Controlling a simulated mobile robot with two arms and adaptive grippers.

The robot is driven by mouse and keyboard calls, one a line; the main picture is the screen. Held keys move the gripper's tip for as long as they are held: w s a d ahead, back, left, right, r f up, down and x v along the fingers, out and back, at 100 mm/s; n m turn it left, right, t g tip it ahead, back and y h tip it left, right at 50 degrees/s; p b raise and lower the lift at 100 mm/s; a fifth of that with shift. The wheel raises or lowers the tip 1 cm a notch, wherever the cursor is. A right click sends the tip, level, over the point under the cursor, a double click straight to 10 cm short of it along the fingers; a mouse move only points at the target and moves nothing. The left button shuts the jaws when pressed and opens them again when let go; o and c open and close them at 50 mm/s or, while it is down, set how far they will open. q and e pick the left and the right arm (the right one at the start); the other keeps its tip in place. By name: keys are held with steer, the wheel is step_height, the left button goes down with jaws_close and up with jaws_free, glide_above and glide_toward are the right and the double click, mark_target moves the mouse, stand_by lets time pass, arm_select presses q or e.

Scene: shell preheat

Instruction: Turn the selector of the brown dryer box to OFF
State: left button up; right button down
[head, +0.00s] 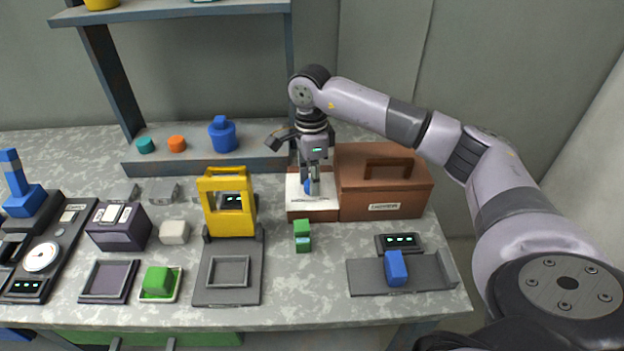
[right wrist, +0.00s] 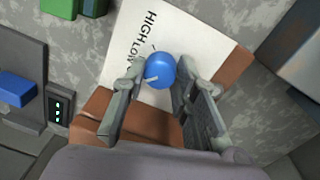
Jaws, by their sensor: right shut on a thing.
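The brown dryer box (head: 385,188) stands at the back right of the table with its lid shut. On its left is a brown block with a white panel (head: 298,205), which carries the blue selector knob (head: 307,187). My right gripper (head: 311,188) points down over the panel and is shut on the knob. In the right wrist view its fingers (right wrist: 157,72) sit on both sides of the blue knob (right wrist: 162,69). A pale pointer mark on the knob points left in that view. The words HIGH and LOW show on the panel (right wrist: 190,30); I cannot read OFF. My left gripper is not in view.
A green block (head: 302,235) stands just in front of the panel. A grey fixture with a blue block (head: 396,268) is at front right. A yellow frame (head: 230,205) stands to the left. A shelf post (head: 291,80) rises behind my right gripper.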

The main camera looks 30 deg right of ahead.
steer(key=shift+r, duration=0.1)
steer(key=c, duration=1.3)
jaws_free()
steer(key=r, duration=1.2)
steer(key=shift+w+d, duration=0.1)
steer(key=shift+w, duration=0.2)
steer(key=shift+f, duration=0.1)
